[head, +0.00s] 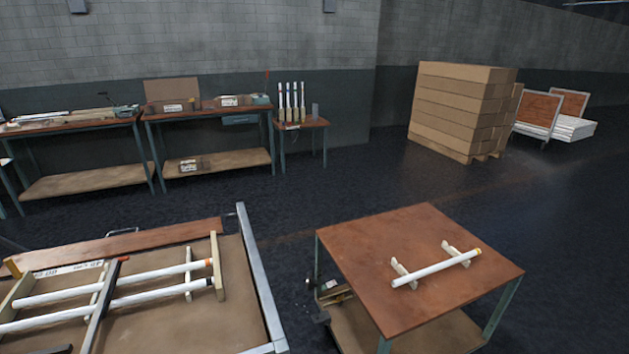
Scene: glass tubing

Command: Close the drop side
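A flat cart or bed with a brown deck (232,268) fills the lower left of the head view. A long reddish-brown board (150,243) runs along its far edge, with a small metal handle (122,232) behind it. I take this board to be the drop side; it looks tilted outward rather than upright, but its hinges and latch are not clear. A grey metal rail (258,275) runs along the cart's right side. The near and left parts of the cart are cut off. I cannot make out either of my grippers.
White tubes (150,275) lie on wooden supports in the cart, under a dark red-tipped bar (103,300). A brown table (385,250) at right holds one tube (435,268) on two cradles. Workbenches (205,115) and stacked cartons (460,105) stand behind. The middle floor is clear.

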